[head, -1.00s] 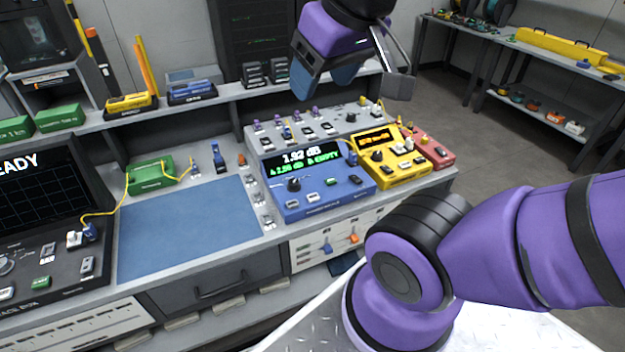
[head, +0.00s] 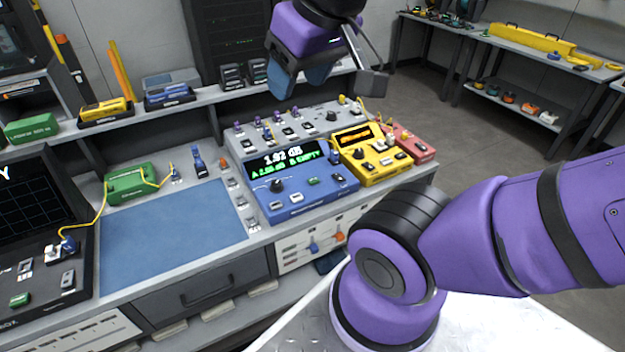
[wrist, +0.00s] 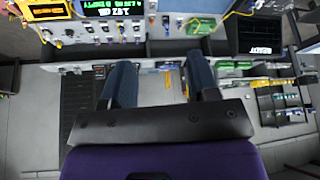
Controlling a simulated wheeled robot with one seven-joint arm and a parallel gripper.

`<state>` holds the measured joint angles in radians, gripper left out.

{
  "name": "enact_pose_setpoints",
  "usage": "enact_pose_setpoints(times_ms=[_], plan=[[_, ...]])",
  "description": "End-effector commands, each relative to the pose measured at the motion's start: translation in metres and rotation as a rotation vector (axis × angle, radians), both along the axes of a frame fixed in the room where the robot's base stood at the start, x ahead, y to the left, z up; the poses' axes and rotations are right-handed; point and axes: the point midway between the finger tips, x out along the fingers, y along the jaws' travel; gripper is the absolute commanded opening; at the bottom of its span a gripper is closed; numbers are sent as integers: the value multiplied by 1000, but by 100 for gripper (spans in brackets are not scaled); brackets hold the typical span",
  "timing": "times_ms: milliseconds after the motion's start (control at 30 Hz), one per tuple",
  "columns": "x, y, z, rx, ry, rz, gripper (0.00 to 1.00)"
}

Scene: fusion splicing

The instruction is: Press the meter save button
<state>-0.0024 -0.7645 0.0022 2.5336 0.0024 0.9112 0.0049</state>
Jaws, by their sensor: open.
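The blue meter (head: 295,180) stands on the bench, its screen reading "1.92 dB" with a green line below that ends in "EMPTY". On its sloped front are a dark knob, a green button and several pale or dark buttons; their labels are too small to read. The meter also shows upside down at the top of the wrist view (wrist: 110,20). My gripper (head: 335,85) hangs in the air above and behind the meter, with its fingers spread apart. In the wrist view its two blue-grey fingers (wrist: 160,85) are apart with nothing between them.
A yellow device (head: 370,155) and a red one (head: 408,145) stand right of the meter. A blue mat (head: 165,230) lies to its left. A green box (head: 130,183) with a yellow fibre sits behind the mat. A shelf (head: 180,112) runs along the back.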

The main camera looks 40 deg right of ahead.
Motion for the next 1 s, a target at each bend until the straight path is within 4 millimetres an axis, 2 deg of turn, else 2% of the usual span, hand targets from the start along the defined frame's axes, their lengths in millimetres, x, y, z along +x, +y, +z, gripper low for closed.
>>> enact_pose_setpoints(times_ms=[33,200,233,1000], plan=[[0,0,0,0,0,0,42],[0,0,0,0,0,0,3],[0,0,0,0,0,0,0],[0,0,0,0,0,0,0]])
